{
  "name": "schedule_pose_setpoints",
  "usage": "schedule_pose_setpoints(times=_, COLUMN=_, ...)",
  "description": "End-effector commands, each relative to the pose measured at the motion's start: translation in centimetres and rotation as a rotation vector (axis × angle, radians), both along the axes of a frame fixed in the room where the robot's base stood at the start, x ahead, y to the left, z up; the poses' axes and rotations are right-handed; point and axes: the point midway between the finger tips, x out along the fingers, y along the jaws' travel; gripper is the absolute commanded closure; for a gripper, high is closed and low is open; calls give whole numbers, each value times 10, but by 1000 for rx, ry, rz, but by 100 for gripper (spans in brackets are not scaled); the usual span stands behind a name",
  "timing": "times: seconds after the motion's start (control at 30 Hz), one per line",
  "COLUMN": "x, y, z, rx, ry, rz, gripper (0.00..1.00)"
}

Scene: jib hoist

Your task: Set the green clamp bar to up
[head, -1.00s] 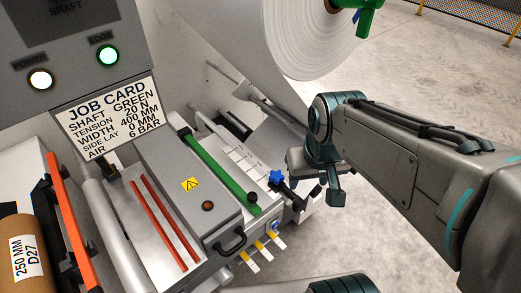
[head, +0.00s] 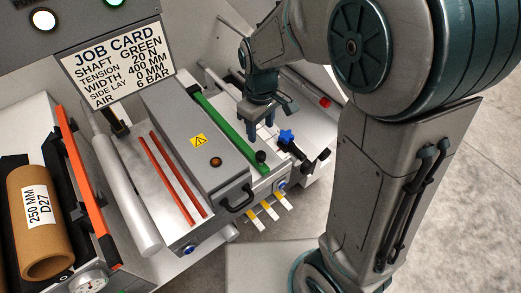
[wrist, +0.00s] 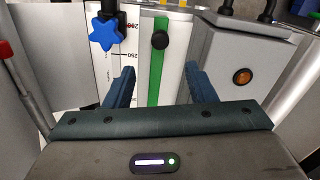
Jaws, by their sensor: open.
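The green clamp bar (head: 212,117) lies low and lengthwise along the side of a grey housing. A black knob (head: 261,156) is at its near end. In the wrist view the bar (wrist: 154,85) runs between my fingers, with the black knob (wrist: 160,40) beyond the fingertips. My gripper (head: 262,128) is open and empty, pointing down over the bar, just behind the knob in the head view. In the wrist view my gripper (wrist: 161,82) has one finger on each side of the bar, with visible gaps. I cannot tell its exact height above the bar.
A blue star knob (head: 287,136) on a black clamp stands right of the bar, beside a white ruled scale (wrist: 105,70). The grey housing (head: 190,125) with a black handle (head: 237,199) is on the left. The job card (head: 118,62) is behind.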

Motion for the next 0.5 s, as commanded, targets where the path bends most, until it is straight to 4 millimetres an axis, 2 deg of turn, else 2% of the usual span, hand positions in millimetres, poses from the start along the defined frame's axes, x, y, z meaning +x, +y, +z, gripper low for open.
schedule_pose_setpoints(times=0.03, x=-1, y=0, z=-13, rx=-2, ry=5, rz=0, gripper=50)
schedule_pose_setpoints(times=0.3, x=-1, y=0, z=-71, rx=-3, ry=6, rz=-1, gripper=50)
schedule_pose_setpoints(times=0.5, x=-1, y=0, z=-100, rx=-1, ry=2, rz=-1, gripper=50)
